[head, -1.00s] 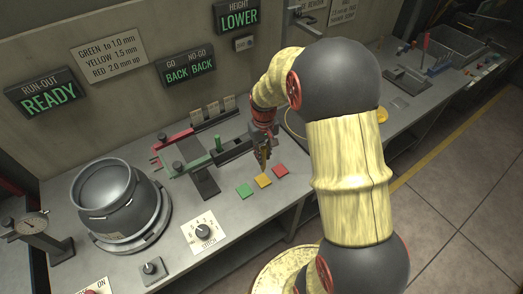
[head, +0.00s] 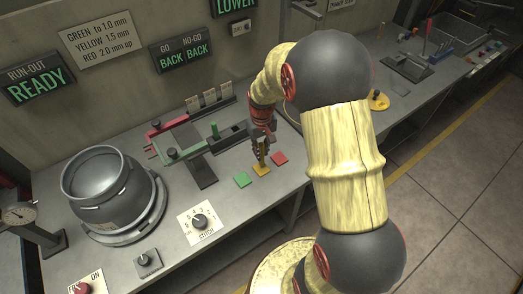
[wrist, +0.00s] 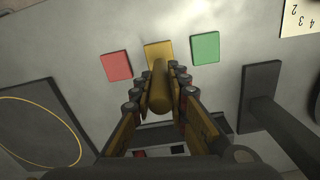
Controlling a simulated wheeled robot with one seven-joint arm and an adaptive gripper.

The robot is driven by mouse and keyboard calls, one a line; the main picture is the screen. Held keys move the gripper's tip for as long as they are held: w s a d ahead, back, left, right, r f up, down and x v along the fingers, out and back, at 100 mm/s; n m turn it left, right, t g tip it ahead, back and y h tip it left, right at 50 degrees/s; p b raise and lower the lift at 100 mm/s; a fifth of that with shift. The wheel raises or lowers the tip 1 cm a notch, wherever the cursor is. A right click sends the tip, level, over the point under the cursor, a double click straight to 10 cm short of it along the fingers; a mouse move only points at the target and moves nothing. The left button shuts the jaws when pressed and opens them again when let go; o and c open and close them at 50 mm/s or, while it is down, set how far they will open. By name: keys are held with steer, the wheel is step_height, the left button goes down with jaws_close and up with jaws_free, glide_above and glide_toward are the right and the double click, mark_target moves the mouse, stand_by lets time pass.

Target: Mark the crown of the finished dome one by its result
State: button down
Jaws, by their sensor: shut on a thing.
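The dome is a dark grey metal vessel (head: 97,178) on a round turntable at the left of the bench, with an open round rim facing up. My gripper (head: 261,150) is at the row of coloured pads, well to the right of the dome. It is shut on a yellow marker stick (wrist: 159,92), which stands upright between the fingers over the yellow pad (head: 261,170). I cannot tell whether the stick touches the pad. The green pad (head: 243,180) and red pad (head: 280,159) lie on either side. The yellow pad also shows in the wrist view (wrist: 158,52).
A run-out sign (head: 37,82) reads READY. A plate (head: 97,40) lists green to 1.0, yellow 1.5, red 2.0 mm up. The go/no-go sign (head: 180,54) reads BACK BACK. A gauge fixture (head: 190,145) stands between dome and gripper. A stitch dial (head: 203,222) sits in front.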

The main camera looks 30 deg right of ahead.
mark_target(262, 144)
steer(key=shift+f, duration=0.55)
stand_by(2.0)
steer(key=shift+r, duration=0.15)
steer(key=shift+r+p, duration=2.45)
steer(key=shift+r, duration=1)
steer(key=shift+f, duration=0.1)
